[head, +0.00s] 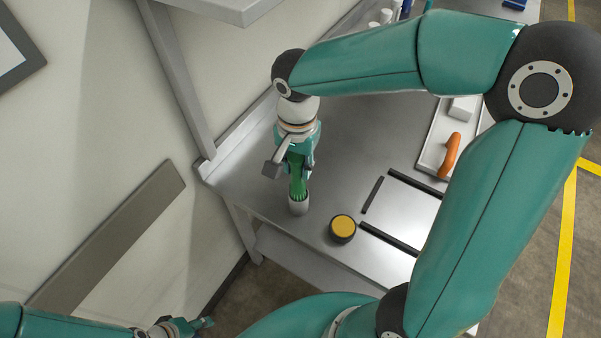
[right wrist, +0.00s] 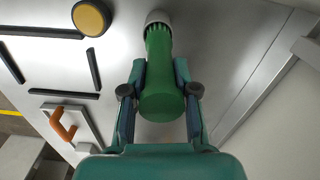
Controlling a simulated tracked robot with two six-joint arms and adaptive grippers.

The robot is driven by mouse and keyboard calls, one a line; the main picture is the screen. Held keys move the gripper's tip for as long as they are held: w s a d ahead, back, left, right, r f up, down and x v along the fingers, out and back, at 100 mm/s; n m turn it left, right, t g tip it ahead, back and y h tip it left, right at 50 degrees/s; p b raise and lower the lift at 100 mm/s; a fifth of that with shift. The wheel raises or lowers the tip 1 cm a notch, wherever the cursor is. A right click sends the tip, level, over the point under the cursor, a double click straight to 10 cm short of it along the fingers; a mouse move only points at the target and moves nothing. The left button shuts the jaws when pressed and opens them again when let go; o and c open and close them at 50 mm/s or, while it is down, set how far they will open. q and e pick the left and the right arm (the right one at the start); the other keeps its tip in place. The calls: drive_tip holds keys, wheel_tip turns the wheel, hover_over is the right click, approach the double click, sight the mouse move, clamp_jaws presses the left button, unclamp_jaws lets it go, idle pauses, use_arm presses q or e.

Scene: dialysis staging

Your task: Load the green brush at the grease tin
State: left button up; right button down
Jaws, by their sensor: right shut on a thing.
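My right gripper (head: 299,160) is shut on the brush from above. The grease tin (head: 342,228), dark with a yellow top, stands to the right of the cup, apart from it. My left gripper (head: 200,325) is low at the bottom left, off the table; its jaw opening is unclear.
Black strips (head: 372,195) mark an area right of the tin. Behind it is a pale tray (head: 428,160) with an orange handle (head: 450,155) and a white block (head: 462,108). A wall and metal post (head: 180,80) stand close on the left.

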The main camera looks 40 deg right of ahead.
sight(298, 156)
wheel_tip(298, 156, up, 4)
drive_tip(key=shift+f, duration=0.1)
drive_tip(key=shift+s+r, duration=0.1)
drive_tip(key=shift+r, duration=0.15)
drive_tip(key=s+d+g+h+b, duration=0.2)
drive_tip(key=s+h, duration=0.1)
drive_tip(key=s, duration=0.6)
wheel_tip(298, 156, down, 6)
drive_tip(key=b, duration=0.4)
drive_tip(key=shift+b, duration=0.3)
drive_tip(key=shift+w+f+b, duration=0.1)
drive_tip(key=shift+f+b, duration=0.4)
drive_tip(key=shift+f, duration=0.15)
idle(1.2)
drive_tip(key=shift+r, duration=0.1)
wheel_tip(298, 156, up, 7)
drive_tip(key=p, duration=0.5)
drive_tip(key=shift+p, duration=0.4)
